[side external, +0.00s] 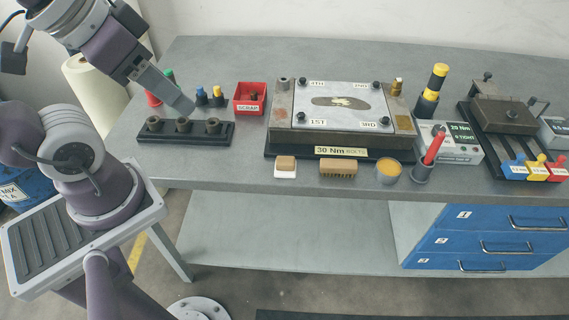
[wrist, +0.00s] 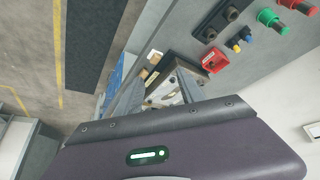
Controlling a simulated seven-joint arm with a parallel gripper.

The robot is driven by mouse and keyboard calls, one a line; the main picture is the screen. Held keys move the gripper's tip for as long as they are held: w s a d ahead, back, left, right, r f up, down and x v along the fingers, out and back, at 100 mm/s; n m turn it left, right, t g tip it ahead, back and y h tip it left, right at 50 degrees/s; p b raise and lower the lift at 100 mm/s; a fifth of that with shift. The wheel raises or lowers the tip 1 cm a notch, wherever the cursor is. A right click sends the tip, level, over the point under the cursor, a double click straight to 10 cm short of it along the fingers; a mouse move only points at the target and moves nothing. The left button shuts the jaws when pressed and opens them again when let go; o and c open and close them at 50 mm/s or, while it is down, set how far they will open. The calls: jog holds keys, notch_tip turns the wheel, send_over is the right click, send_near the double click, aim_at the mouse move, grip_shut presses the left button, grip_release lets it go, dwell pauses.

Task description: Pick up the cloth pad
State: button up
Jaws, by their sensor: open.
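A small white pad with a tan block on top (side external: 285,168) lies near the bench's front edge, left of a tan bristled brush (side external: 338,168). I take it for the cloth pad; it also shows small and pale in the wrist view (wrist: 155,56). My gripper (side external: 184,105) is at the upper left in the side view, above the back of a black three-post rack (side external: 185,132), well away from the pad. It is open, and nothing shows held between the fingers (wrist: 160,92) in the wrist view.
A mould with a metal plate (side external: 340,118) stands behind the pad and brush. A red scrap bin (side external: 250,98) is left of it. A yellow-topped tin (side external: 388,172) and a red-handled tool in a cup (side external: 428,160) stand right of the brush. Blue drawers (side external: 485,240) hang below.

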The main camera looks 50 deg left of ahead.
jog(key=o, duration=0.4)
jog(key=n+g, duration=0.5)
jog(key=n, duration=0.4)
send_over(285, 160)
jog(key=f, duration=1.8)
jog(key=shift+w+d, duration=0.1)
jog(key=shift+d, duration=0.25)
jog(key=shift+g, duration=0.3)
jog(key=f, duration=0.8)
jog(key=shift+a+f, duration=0.3)
jog(key=shift+a, duration=0.05)
